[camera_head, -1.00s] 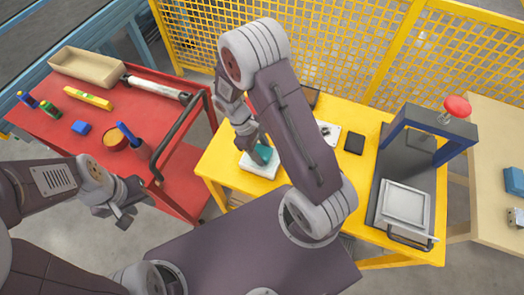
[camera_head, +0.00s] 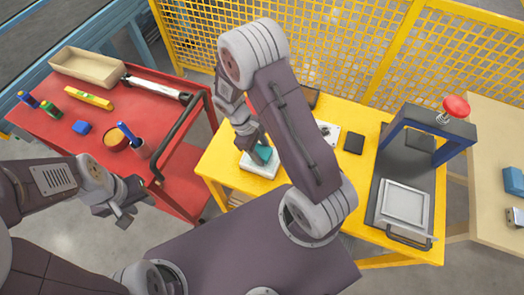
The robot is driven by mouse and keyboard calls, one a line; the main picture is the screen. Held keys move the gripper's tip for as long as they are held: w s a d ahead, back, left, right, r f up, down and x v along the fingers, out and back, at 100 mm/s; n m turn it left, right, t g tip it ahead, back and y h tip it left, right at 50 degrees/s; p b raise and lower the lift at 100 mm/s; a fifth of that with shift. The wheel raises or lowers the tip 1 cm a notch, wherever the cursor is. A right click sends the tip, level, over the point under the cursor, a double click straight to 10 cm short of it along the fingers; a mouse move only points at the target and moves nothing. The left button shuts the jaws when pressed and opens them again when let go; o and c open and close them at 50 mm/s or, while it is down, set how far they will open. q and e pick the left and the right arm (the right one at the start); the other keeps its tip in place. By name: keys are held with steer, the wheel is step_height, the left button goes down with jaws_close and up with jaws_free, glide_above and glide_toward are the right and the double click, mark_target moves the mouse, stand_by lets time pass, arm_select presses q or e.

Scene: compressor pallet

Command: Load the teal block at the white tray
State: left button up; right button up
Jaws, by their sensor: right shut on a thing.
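The teal block (camera_head: 262,154) is at a small white tray (camera_head: 259,171) on the yellow table. My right gripper (camera_head: 257,147) points down and is shut on the block. The fingers and arm hide part of the block, and I cannot tell whether it touches the tray. My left gripper (camera_head: 126,209) hangs low over the floor, beside the red cart and away from the block. Its fingers are too small and angled to show whether they are open or shut.
The red cart (camera_head: 120,90) at left carries a tan bin, a blue block and several tools. On the yellow table (camera_head: 215,158) are a black square (camera_head: 353,143) and a blue press frame (camera_head: 427,125) with a grey-white pallet (camera_head: 403,207). A yellow mesh fence (camera_head: 340,50) stands behind.

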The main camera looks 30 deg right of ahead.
mark_target(262, 152)
steer(key=shift+r+p, duration=3.45)
steer(key=shift+r, duration=0.15)
steer(key=shift+f, duration=0.15)
